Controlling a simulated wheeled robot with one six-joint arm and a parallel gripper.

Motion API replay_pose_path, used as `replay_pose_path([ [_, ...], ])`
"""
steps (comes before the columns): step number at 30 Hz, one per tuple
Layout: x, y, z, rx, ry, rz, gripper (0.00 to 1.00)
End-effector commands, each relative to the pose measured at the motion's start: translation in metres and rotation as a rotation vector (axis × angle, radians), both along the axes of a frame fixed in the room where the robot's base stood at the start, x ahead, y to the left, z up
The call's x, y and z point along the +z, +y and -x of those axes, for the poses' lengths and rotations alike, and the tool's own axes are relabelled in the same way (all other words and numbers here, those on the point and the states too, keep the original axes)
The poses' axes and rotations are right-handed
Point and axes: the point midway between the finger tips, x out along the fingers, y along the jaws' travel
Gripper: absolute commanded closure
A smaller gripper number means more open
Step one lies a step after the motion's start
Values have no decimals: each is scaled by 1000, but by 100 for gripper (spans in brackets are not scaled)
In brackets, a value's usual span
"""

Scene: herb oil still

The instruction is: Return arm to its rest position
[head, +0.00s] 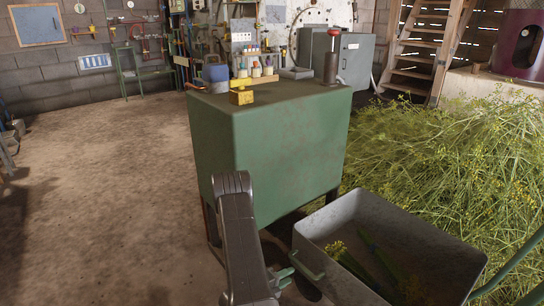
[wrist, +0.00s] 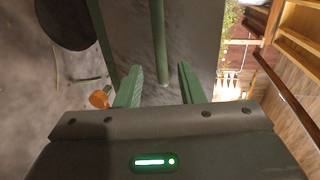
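My arm (head: 240,235) reaches down from the green cabinet's front to the lower middle of the head view. My gripper's green fingers (head: 284,277) show partly there, beside the left side of a grey metal bin (head: 325,282). In the wrist view my gripper (wrist: 158,84) is open, its two green fingers well apart with nothing held between them. A green bar (wrist: 159,42) runs lengthwise in the picture and ends in line with the gap; how far off it is I cannot tell.
The green cabinet (head: 270,150) stands ahead, with a yellow block (head: 241,97), a blue-grey container (head: 215,77) and bottles on top. The bin has a green handle (head: 307,266) and holds some green stalks (head: 375,262). Cut herbs (head: 450,165) pile at right. The floor (head: 100,190) at left is clear.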

Motion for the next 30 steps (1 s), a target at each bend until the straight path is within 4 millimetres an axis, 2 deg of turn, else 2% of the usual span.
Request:
replay_pose_path([
  [15,-17,-58,-44,-4,-1,1,65],
  [21,-18,-67,-51,-3,0,0,65],
  [30,-17,-69,-52,-3,0,0,65],
])
